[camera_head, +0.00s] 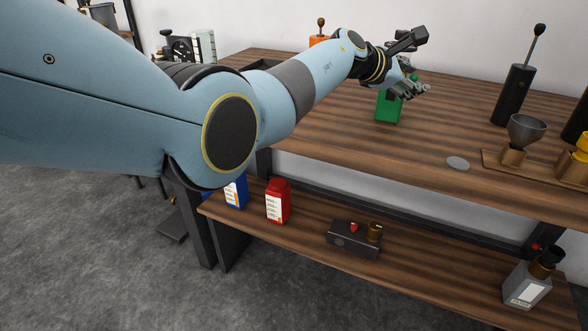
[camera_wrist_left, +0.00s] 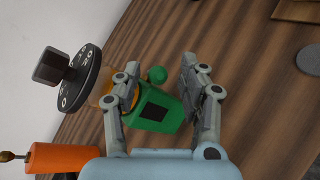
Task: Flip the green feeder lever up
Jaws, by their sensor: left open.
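The green feeder (camera_head: 388,107) stands on the wooden workbench, partly hidden by my left gripper in the head view. In the left wrist view the green feeder (camera_wrist_left: 152,112) lies between the fingers, with a dark panel on its face. A green ball (camera_wrist_left: 156,74), apparently the lever's knob, shows at its upper end; the lever's shaft and angle are unclear. My left gripper (camera_head: 416,90) is open at the feeder; its fingers (camera_wrist_left: 148,86) straddle it in the wrist view. I cannot tell whether they touch it. My right gripper is not in view.
An orange feeder (camera_wrist_left: 65,158) with a brown-knobbed lever stands beside the green one. A dark round dial (camera_wrist_left: 82,80) is near the left finger. A black feeder (camera_head: 514,95) and a grey funnel (camera_head: 527,128) stand to the right. The workbench (camera_head: 350,150) is clear in front.

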